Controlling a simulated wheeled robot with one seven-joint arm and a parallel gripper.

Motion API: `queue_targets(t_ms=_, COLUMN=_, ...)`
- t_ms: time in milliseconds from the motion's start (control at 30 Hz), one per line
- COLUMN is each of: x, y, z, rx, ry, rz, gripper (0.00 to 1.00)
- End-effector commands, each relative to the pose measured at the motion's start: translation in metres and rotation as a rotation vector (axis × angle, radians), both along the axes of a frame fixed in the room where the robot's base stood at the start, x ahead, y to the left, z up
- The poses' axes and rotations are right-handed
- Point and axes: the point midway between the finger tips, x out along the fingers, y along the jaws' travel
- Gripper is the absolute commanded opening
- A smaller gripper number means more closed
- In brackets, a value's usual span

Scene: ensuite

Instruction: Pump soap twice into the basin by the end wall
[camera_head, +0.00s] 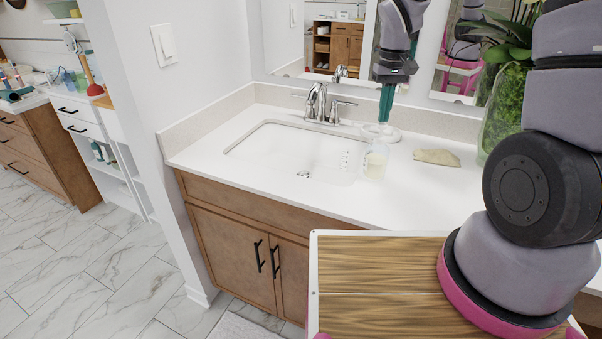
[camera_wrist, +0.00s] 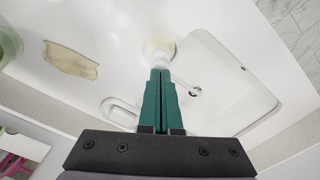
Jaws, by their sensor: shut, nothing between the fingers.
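The basin (camera_head: 290,150) is a white sink set in the white counter, close to the wall at its left end. A clear soap dispenser (camera_head: 375,163) with pale yellow soap stands upright at the basin's right edge. In the wrist view the dispenser (camera_wrist: 160,42) lies just beyond my fingertips. My gripper (camera_head: 385,120) has green fingers pointing down above the counter behind the dispenser. In the wrist view the fingers (camera_wrist: 160,73) are together and empty. Their tips overlap the dispenser's near edge in the picture; I cannot tell whether they touch it. The pump head is not clear.
A chrome faucet (camera_head: 320,103) stands behind the basin. A clear soap dish (camera_head: 381,132) lies behind the dispenser, below my gripper. A beige cloth (camera_head: 437,157) and a green plant vase (camera_head: 503,108) are to the right. The mirror (camera_head: 310,40) stands behind the counter.

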Motion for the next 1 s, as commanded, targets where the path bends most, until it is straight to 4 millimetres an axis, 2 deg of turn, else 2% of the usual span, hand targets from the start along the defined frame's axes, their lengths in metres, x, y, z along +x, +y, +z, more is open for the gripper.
queue_targets(t_ms=533, x=-0.001, y=0.000, z=-0.020, rx=0.000, ry=0.003, rz=-0.001, gripper=0.00)
queue_targets(t_ms=833, x=-0.001, y=0.000, z=-0.019, rx=0.000, ry=0.003, rz=-0.001, gripper=0.00)
queue_targets(t_ms=1000, x=0.000, y=0.000, z=-0.012, rx=0.000, ry=0.001, rz=-0.001, gripper=0.00)
